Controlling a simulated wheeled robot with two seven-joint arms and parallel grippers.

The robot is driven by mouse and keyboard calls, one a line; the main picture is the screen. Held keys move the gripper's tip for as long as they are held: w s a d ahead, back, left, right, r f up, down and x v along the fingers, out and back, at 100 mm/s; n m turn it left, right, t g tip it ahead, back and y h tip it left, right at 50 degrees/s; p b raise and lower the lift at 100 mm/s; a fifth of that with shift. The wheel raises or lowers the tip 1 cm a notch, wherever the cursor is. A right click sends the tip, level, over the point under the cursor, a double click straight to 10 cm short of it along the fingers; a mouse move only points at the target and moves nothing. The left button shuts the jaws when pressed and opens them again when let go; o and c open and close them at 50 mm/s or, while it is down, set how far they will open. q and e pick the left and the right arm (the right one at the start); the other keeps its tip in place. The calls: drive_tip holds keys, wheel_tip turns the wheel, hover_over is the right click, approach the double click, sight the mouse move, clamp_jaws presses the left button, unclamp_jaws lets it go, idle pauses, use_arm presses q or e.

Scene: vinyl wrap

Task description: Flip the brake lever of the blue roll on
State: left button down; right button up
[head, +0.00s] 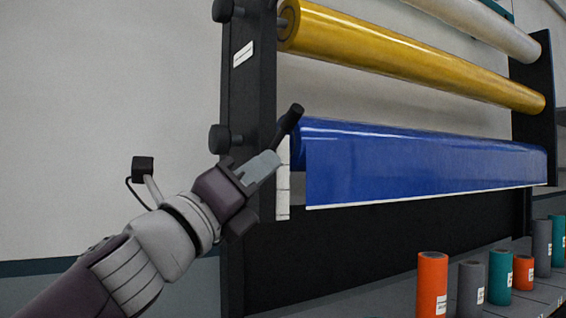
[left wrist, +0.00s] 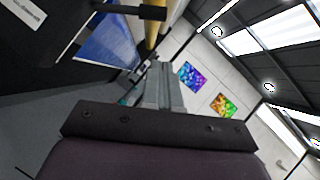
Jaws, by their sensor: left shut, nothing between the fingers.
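The blue roll (head: 420,165) hangs on the lowest bar of the dark rack, with a sheet of its film hanging down; part of it shows in the left wrist view (left wrist: 108,42). Its brake lever (head: 290,120) is a short black handle at the roll's left end, tilted up to the right. In the left wrist view a black bar that looks like this lever (left wrist: 138,11) is near the top. My left gripper (head: 270,163) is shut and empty, its fingertips just below the lever; I cannot tell if they touch. The fingers also show in the wrist view (left wrist: 165,82). My right gripper is out of view.
A yellow roll (head: 410,55) and a pale roll (head: 485,22) hang above. The rack's left upright (head: 248,80) with black knobs stands close by my left arm. Several small coloured rolls, including an orange one (head: 432,285), stand on a ledge below right.

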use_arm(q)
drive_tip(key=s, duration=0.1)
drive_tip(key=s+a+f, duration=0.1)
drive_tip(key=shift+s+a, duration=0.1)
drive_tip(key=shift+s, duration=0.3)
